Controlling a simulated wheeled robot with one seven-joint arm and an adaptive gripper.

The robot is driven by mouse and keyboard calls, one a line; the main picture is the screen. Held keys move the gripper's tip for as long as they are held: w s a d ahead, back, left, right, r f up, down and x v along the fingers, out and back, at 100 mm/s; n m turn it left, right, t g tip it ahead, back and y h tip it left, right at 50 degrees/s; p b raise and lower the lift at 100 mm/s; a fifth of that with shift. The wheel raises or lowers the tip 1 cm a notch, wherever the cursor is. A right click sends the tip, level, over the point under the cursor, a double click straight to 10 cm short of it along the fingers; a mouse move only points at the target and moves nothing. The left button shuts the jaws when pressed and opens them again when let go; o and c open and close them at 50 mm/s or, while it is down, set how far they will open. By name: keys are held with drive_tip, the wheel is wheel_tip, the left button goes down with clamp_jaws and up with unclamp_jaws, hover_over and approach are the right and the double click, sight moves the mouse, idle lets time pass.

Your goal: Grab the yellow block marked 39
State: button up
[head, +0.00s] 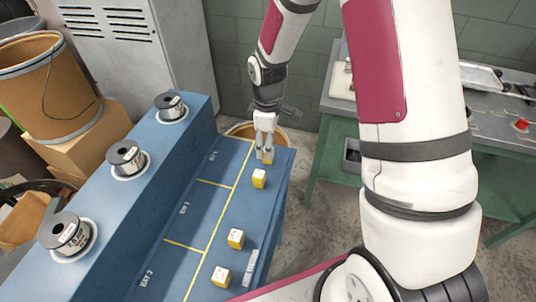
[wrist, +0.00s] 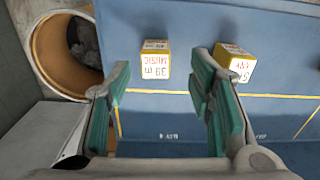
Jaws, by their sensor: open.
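The yellow block marked 39 (wrist: 155,62) sits on the blue bench top in the wrist view, with white faces carrying red print. It lies ahead of and between the two fingers of my gripper (wrist: 161,68), which is open with green pads. No contact shows. In the head view my gripper (head: 265,152) points down over the far end of the blue bench. A yellow block (head: 269,158) is partly hidden by the fingers there; by its place near the bin it looks to be the 39 block.
Another yellow block (wrist: 234,66) sits close beside the right finger. More yellow blocks (head: 235,238) stand along the bench's right strip. Wire spools (head: 126,156) sit on the raised blue ledge. A round brown bin (wrist: 48,50) stands beyond the bench end.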

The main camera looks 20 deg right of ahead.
wheel_tip(320, 180, down, 5)
drive_tip(key=shift+w+d+f, duration=0.1)
drive_tip(key=shift+w+d, duration=0.05)
clamp_jaws()
